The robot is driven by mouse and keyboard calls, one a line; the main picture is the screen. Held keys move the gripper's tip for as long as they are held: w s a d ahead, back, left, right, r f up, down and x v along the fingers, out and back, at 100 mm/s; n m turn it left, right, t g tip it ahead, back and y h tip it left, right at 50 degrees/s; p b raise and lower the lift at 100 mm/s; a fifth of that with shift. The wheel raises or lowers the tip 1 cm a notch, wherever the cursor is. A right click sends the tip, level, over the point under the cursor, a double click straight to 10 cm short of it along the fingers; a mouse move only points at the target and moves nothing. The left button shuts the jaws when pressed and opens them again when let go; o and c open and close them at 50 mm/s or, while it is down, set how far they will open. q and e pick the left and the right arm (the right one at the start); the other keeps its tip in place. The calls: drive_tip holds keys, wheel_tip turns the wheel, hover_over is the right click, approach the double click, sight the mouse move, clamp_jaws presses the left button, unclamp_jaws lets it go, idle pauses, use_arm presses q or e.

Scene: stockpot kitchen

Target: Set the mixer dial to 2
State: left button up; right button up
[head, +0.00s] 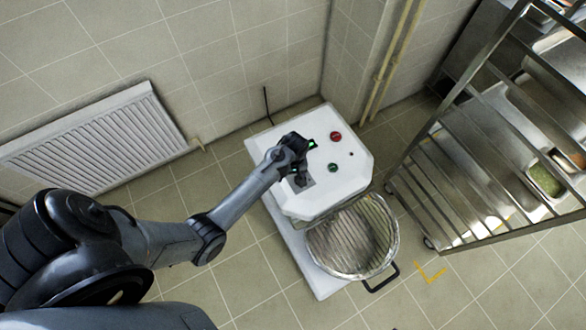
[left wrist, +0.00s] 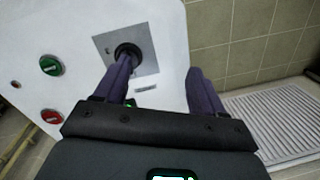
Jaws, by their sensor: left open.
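The mixer (head: 345,185) is a white machine with a flat white top. Its black round dial (left wrist: 127,50) sits on a grey square plate (left wrist: 146,38), which also shows in the head view (head: 302,183), partly under my gripper. My left gripper (head: 303,158) is over the mixer top, beside the plate. In the left wrist view the gripper (left wrist: 160,68) is open with nothing between its fingers. The left-hand finger overlaps the dial's lower edge; I cannot tell if it touches. The other finger is well to the right of the dial. The dial's setting is not readable.
A green button (head: 333,167) and a red button (head: 336,136) are on the mixer top. A metal bowl (head: 352,238) with a black handle is at its front. A metal rack (head: 470,150) stands at right, a white radiator (head: 95,140) at left.

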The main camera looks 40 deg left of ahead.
use_arm(q)
drive_tip(key=shift+t, duration=0.6)
drive_tip(key=w, duration=0.2)
drive_tip(key=w+r+b, duration=0.1)
drive_tip(key=w, duration=0.2)
drive_tip(key=shift+r, duration=0.2)
drive_tip(key=shift+d+f, duration=0.1)
drive_tip(key=shift+f, duration=0.1)
wheel_tip(320, 180, down, 8)
drive_tip(key=shift+f+b, duration=0.2)
drive_tip(key=shift+b, duration=0.9)
drive_tip(key=shift+f, duration=0.65)
use_arm(e)
drive_tip(key=shift+s+a+f, duration=0.1)
drive_tip(key=shift+s+f, duration=0.15)
drive_tip(key=shift+f, duration=0.6)
drive_tip(key=shift+s+d+f, duration=0.1)
drive_tip(key=shift+s+f, duration=0.1)
drive_tip(key=shift+f, duration=0.65)
drive_tip(key=shift+s+a+f, duration=0.1)
drive_tip(key=shift+s+f, duration=0.15)
drive_tip(key=shift+f, duration=0.6)
use_arm(q)
drive_tip(key=c, duration=1.1)
use_arm(e)
drive_tip(key=shift+a+r, duration=0.1)
drive_tip(key=shift+r, duration=0.05)
